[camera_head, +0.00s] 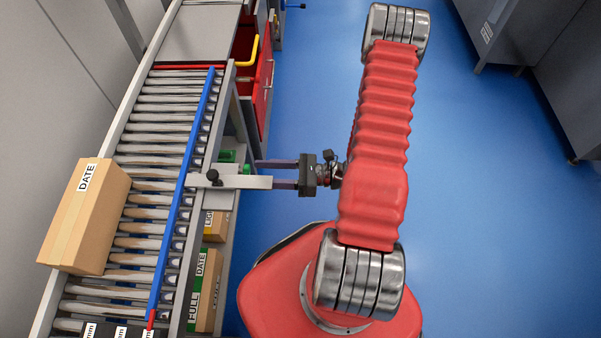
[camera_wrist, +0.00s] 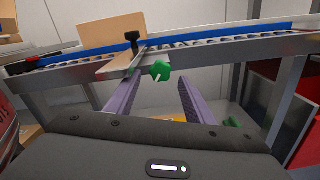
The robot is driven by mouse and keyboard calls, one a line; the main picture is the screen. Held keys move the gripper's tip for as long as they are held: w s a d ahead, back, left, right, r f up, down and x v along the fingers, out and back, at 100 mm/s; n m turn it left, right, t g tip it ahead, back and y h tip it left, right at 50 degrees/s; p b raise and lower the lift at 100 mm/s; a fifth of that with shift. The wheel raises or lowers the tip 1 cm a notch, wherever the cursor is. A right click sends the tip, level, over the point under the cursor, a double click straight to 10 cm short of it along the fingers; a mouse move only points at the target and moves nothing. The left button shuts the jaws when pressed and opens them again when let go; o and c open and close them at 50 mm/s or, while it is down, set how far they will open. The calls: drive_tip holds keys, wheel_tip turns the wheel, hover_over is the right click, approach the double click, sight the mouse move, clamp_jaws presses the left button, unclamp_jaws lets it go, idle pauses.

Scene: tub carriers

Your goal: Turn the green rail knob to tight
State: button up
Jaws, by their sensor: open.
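The green rail knob (camera_wrist: 160,70) shows in the wrist view at the front of a grey bracket (camera_wrist: 122,64) on the conveyor's side. A thin pale bar shows at the knob's lower left; I cannot read any tight mark. My gripper (camera_wrist: 158,82) is open, and its two purple fingers point at the knob, one to each side of it in the picture. I cannot tell whether the knob is between the fingertips or beyond them. In the head view, my gripper (camera_head: 264,173) reaches left to the bracket's end, and the green knob (camera_head: 247,169) shows small beside it.
A blue rail (camera_head: 187,180) runs along the roller conveyor (camera_head: 150,188), with a black knob (camera_head: 212,176) on the bracket. A cardboard box (camera_head: 88,225) stands on the rollers. More boxes (camera_head: 207,290) sit on a shelf below. A red drawer unit (camera_head: 263,90) stands beyond.

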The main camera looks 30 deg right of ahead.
sight(244, 171)
drive_tip(key=v, duration=1.1)
idle(0.4)
drive_tip(key=n, duration=1.4)
drive_tip(key=shift+d+r, duration=0.1)
drive_tip(key=shift+r, duration=0.15)
drive_tip(key=x, duration=1.3)
drive_tip(key=shift+w+a, duration=0.2)
drive_tip(key=shift+a, duration=0.15)
drive_tip(key=shift+c, duration=0.5)
